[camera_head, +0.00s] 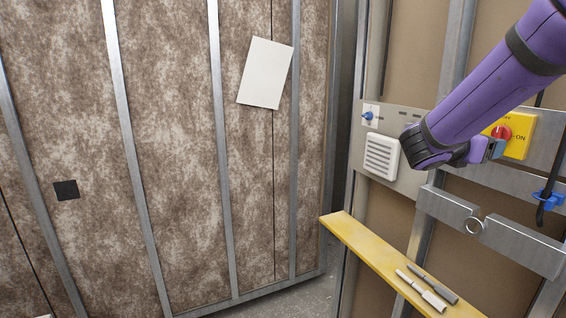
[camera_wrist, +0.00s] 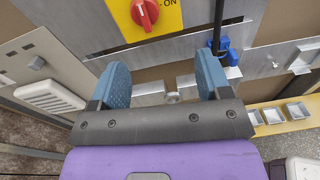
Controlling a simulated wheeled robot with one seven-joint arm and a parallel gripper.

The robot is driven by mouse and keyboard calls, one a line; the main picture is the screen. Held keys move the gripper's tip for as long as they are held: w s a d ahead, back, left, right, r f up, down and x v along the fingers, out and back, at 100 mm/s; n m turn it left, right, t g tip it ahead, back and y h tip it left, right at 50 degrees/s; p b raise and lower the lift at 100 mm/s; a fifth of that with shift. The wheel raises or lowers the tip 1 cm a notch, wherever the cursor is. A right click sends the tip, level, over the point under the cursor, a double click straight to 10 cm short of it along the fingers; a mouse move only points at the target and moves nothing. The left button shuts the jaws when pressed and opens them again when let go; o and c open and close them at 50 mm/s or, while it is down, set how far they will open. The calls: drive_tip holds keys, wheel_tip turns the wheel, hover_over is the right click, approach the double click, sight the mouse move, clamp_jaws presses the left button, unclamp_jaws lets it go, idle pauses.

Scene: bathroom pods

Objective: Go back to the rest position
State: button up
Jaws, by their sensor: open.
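My gripper is open, and its two blue fingers (camera_wrist: 162,85) stand apart in the wrist view with nothing between them. In the head view my purple arm comes in from the upper right, and my gripper (camera_head: 494,150) is in front of the wall panel, partly hidden by the arm. The red rotary switch (camera_head: 501,132) on its yellow plate is just beside the gripper. In the wrist view the red switch (camera_wrist: 145,13) is beyond the fingertips, with a gap between them.
A white vent (camera_head: 382,157) and a blue knob (camera_head: 368,116) are left of the gripper. Below, a yellow shelf (camera_head: 375,252) holds two tool-like rods (camera_head: 427,290). A metal bracket (camera_head: 490,232) and a blue clamp (camera_head: 550,198) are close by. A blank sheet (camera_head: 265,73) hangs on the brown wall.

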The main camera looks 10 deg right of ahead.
drive_tip(key=s+a+f+m+g+y, duration=0.2)
drive_tip(key=s+a+m+y, duration=0.15)
drive_tip(key=s+m, duration=0.35)
drive_tip(key=s+a+f+m+g+y, duration=0.1)
drive_tip(key=s+a+f+m+y, duration=0.1)
drive_tip(key=s+m+y, duration=0.45)
drive_tip(key=s+a+m+t+y, duration=0.3)
drive_tip(key=s+a+m+y, duration=0.3)
drive_tip(key=a, duration=0.6)
drive_tip(key=s+m, duration=0.1)
drive_tip(key=s, duration=0.1)
drive_tip(key=shift+s, duration=0.35)
drive_tip(key=shift+f, duration=0.1)
drive_tip(key=shift+c, duration=0.5)
